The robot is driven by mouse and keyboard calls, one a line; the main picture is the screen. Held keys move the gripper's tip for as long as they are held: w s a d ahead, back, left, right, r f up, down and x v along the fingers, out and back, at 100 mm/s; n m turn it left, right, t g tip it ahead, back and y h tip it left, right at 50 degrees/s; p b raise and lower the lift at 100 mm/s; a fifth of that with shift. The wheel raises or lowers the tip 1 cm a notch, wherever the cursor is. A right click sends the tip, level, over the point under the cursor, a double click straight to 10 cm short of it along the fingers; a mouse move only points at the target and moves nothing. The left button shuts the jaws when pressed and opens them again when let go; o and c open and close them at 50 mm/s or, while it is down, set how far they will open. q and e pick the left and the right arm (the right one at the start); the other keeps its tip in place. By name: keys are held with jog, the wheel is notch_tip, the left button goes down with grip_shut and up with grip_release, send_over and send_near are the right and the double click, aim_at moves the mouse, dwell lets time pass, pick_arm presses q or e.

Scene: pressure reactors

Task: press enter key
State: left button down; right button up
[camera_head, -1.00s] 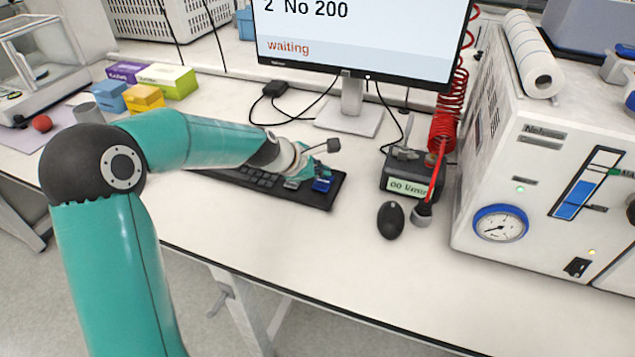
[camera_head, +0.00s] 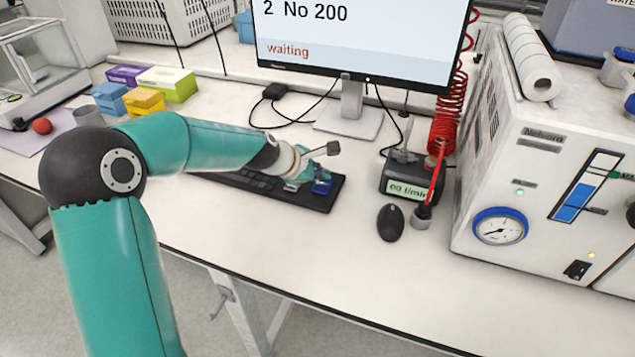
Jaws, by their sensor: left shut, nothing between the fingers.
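The black keyboard (camera_head: 262,184) lies on the white bench in front of the monitor. My left gripper (camera_head: 306,181) is over its right part, with its teal fingers shut and empty, pointing down at the keys. A small blue patch (camera_head: 322,187) shows at the fingers' right, over the keyboard's right end; I cannot tell if it is a key or part of the gripper. The gripper hides the keys under it, so contact cannot be told. The monitor (camera_head: 360,40) reads "2 No 200" and "waiting". My right gripper is not in view.
A black mouse (camera_head: 390,222) and a small display unit (camera_head: 405,175) with a red coiled hose (camera_head: 445,125) stand right of the keyboard. A white instrument cabinet (camera_head: 490,130) is farther right. Coloured boxes (camera_head: 168,82) sit at the left. The bench front is clear.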

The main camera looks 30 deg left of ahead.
aim_at(321, 186)
pick_arm(q)
jog(key=shift+f, duration=0.1)
jog(key=shift+w+f, duration=0.15)
jog(key=shift+f, duration=0.15)
jog(key=shift+f+b, duration=0.4)
jog(key=shift+b, duration=0.15)
dwell(0.5)
jog(key=shift+r, duration=0.1)
jog(key=shift+r+p, duration=0.75)
jog(key=shift+p, duration=0.15)
notch_tip(321, 186, up, 5)
jog(key=p, duration=0.5)
